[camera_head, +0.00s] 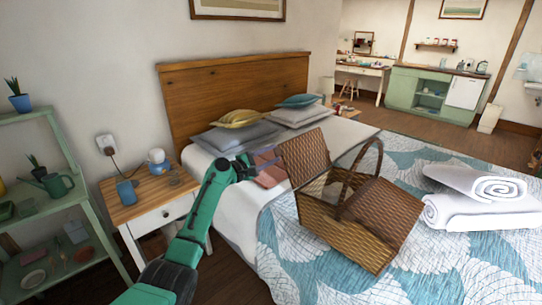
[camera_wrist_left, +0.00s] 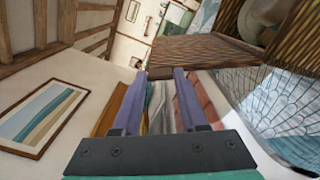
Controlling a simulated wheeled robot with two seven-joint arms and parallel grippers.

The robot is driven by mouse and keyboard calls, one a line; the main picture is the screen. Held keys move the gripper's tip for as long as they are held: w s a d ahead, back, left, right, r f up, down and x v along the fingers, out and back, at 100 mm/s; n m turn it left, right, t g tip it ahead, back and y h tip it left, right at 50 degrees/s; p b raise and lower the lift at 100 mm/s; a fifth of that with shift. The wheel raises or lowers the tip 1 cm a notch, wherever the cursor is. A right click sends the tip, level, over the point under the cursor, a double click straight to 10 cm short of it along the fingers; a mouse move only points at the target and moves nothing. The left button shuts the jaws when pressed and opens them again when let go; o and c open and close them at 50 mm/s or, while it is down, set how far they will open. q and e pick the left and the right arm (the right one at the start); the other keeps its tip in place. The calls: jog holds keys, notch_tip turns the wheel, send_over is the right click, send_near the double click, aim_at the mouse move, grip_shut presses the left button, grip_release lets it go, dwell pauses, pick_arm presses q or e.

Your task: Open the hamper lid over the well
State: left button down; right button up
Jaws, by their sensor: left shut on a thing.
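The wicker hamper (camera_head: 330,222) stands on the bed. Its left lid (camera_head: 303,155) is raised and tilted up, uncovering the pale-lined well (camera_head: 318,188) below it. The right lid (camera_head: 382,210) lies down over its side, and the arched handle (camera_head: 364,160) stands between the lids. My left gripper (camera_head: 277,161) is at the left side of the raised lid. In the left wrist view its two fingers (camera_wrist_left: 166,73) are shut on the edge of that lid (camera_wrist_left: 205,50). The well's bottom is mostly hidden in the head view. My right gripper does not show.
Rolled white towels (camera_head: 478,200) lie right of the hamper on the patterned bed cover (camera_head: 300,262). Pillows (camera_head: 240,132) lie by the headboard (camera_head: 225,88). A nightstand (camera_head: 160,212) with a cup and a green shelf (camera_head: 55,232) stand at left.

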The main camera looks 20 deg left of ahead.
pick_arm(q)
jog(key=shift+a, duration=0.1)
jog(key=shift+c, duration=2.2)
grip_release()
jog(key=shift+s+a+f, duration=0.1)
jog(key=shift+s, duration=0.25)
jog(key=b+v, duration=0.1)
jog(key=v, duration=1.2)
jog(key=shift+s, duration=0.4)
jog(key=shift+a, duration=0.1)
